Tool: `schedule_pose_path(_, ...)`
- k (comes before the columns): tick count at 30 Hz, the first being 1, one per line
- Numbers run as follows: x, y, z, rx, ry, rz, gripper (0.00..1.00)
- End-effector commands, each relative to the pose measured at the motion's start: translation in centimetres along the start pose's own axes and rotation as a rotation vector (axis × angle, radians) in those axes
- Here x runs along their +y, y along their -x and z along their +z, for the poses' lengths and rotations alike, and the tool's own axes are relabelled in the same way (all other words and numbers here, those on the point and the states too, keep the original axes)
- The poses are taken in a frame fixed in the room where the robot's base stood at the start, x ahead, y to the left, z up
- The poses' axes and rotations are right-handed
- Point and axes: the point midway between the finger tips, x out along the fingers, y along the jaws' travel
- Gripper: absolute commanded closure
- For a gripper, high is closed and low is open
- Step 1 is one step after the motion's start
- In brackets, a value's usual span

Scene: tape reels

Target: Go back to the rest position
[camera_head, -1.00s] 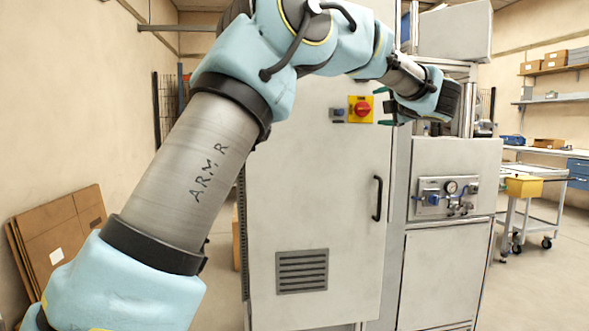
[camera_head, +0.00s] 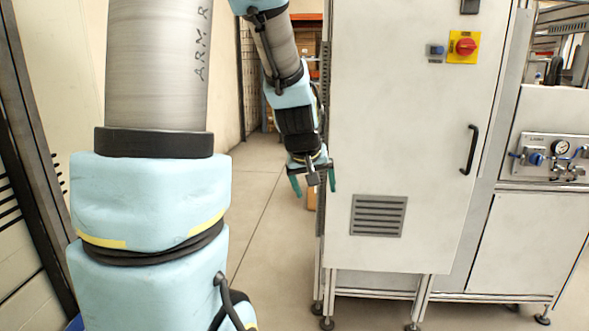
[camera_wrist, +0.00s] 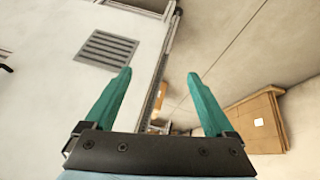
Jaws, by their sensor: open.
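My gripper (camera_head: 314,184) hangs at the end of my arm in the head view, pointing down beside the left edge of the grey cabinet (camera_head: 400,120). Its two green fingers are spread apart with nothing between them. In the wrist view my gripper (camera_wrist: 160,95) also shows open and empty. The cabinet's white side with its vent grille (camera_wrist: 107,49) lies to the left there, and floor shows to the right. I cannot tell whether any part of my arm touches the cabinet.
A red and yellow switch (camera_head: 464,47) and a black handle (camera_head: 469,150) are on the cabinet front. A gauge panel (camera_head: 550,157) is at the right. Open floor (camera_head: 262,215) lies left of the cabinet. Brown cardboard (camera_wrist: 258,122) shows in the wrist view.

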Motion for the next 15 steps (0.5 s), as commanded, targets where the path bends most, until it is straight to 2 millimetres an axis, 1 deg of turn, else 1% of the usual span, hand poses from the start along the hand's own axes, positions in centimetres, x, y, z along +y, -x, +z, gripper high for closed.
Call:
schedule_pose_path(1,-2.3,0.4,2.2,-0.059,-0.017,-0.035,0.11)
schedule_pose_path(3,-4.8,0.9,4.9,-0.134,-0.044,-0.073,0.11)
schedule_pose_path(5,-6.7,1.5,7.1,-0.195,-0.062,-0.101,0.11)
schedule_pose_path(6,-7.8,1.9,8.5,-0.234,-0.073,-0.118,0.11)
schedule_pose_path(11,-11.7,3.9,13.8,-0.381,-0.108,-0.172,0.11)
schedule_pose_path(12,-12.0,4.8,14.3,-0.404,-0.115,-0.179,0.11)
schedule_pose_path(13,-11.6,5.7,13.4,-0.397,-0.117,-0.176,0.11)
schedule_pose_path(15,-11.2,6.9,12.6,-0.395,-0.117,-0.175,0.11)
